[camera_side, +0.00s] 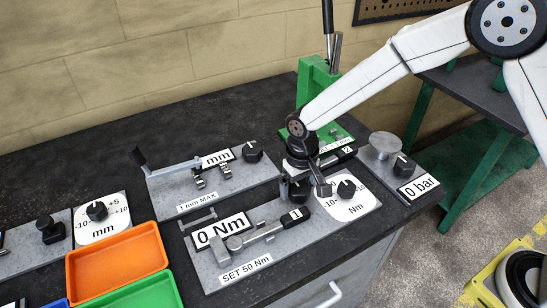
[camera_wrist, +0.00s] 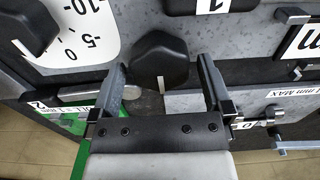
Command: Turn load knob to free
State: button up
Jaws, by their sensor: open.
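A black faceted knob (camera_wrist: 158,58) with a white mark lies between the fingertips of my gripper (camera_wrist: 160,72) in the wrist view. The mark points toward the bottom of that picture. My fingers are open, one on each side of the knob; I cannot tell whether either touches it. In the side view my gripper (camera_side: 303,186) is low over the grey torque plate, mostly hiding this knob. No label naming it as the load knob is readable. Another black knob (camera_side: 347,188) stands on the white Nm dial to its right and shows at the wrist view's upper left (camera_wrist: 27,25).
A torque wrench marked 1 (camera_side: 268,230) lies in front of my gripper, beside the "0 Nm" display (camera_side: 220,232). A handle marked 2 (camera_side: 338,156) is close behind. The green jack (camera_side: 318,82) stands at the back. Orange (camera_side: 117,258) and green trays are front left.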

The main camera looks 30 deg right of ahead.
aim_at(299, 187)
jog(key=shift+r, duration=3.85)
jog(key=shift+t, duration=0.6)
jog(key=s+d, duration=0.1)
jog(key=d, duration=0.2)
jog(key=s+d, duration=0.2)
jog(key=d, duration=0.1)
jog(key=s+d+r, duration=0.1)
jog(key=s+d, duration=0.1)
jog(key=d, duration=0.1)
jog(key=shift+s+d, duration=0.2)
jog(key=shift+d, duration=0.2)
jog(key=s+d+f+t, duration=0.1)
jog(key=s+d, duration=0.6)
jog(key=s, duration=0.2)
jog(key=shift+s+d, duration=0.35)
